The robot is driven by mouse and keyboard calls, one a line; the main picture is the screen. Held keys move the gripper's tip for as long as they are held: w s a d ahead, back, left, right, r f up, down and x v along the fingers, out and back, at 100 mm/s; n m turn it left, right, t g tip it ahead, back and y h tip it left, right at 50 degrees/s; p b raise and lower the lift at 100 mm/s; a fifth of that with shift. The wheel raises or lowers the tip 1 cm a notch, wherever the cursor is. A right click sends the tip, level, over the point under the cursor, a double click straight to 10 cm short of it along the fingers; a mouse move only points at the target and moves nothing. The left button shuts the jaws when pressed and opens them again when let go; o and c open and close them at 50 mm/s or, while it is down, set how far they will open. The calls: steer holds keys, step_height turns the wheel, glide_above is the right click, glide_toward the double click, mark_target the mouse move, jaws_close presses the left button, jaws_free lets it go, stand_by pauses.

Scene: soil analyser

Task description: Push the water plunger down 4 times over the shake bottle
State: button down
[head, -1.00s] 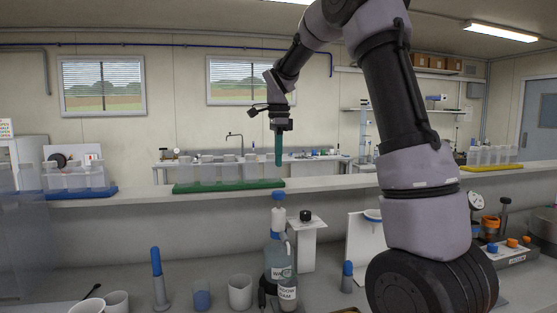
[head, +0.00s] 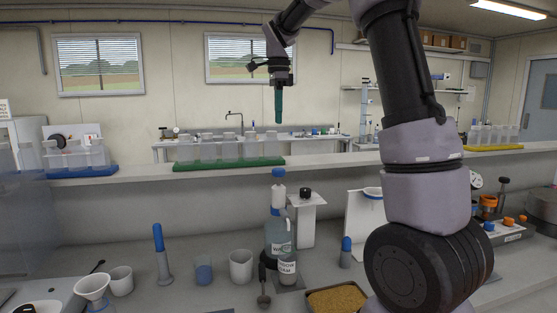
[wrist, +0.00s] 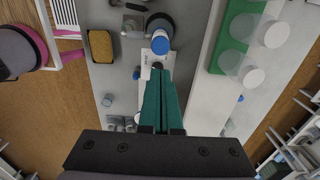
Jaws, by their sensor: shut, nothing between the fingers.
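The water bottle (head: 276,236) stands upright on the bench in the head view, with a white neck and blue plunger top (head: 278,174). A smaller clear bottle (head: 287,272) with a white label, apparently the shake bottle, stands close in front of it, overlapping its lower part. My gripper (head: 278,121) is high above the plunger in the picture, teal fingers together, pointing down and empty. A clear gap separates the fingertips from the plunger.
A white stand with a black knob (head: 306,192) is right of the bottle. A brown-filled tray (head: 337,300), cups (head: 241,266) and a blue-topped tool (head: 160,240) lie around. A green rack (head: 228,164) of clear containers sits on the shelf behind.

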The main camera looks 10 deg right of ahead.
mark_target(279, 169)
step_height(279, 169, down, 14)
steer(key=shift+f, duration=0.1)
stand_by(0.5)
steer(key=shift+s+f, duration=0.1)
steer(key=shift+f, duration=1.5)
steer(key=shift+r, duration=0.3)
step_height(279, 169, up, 14)
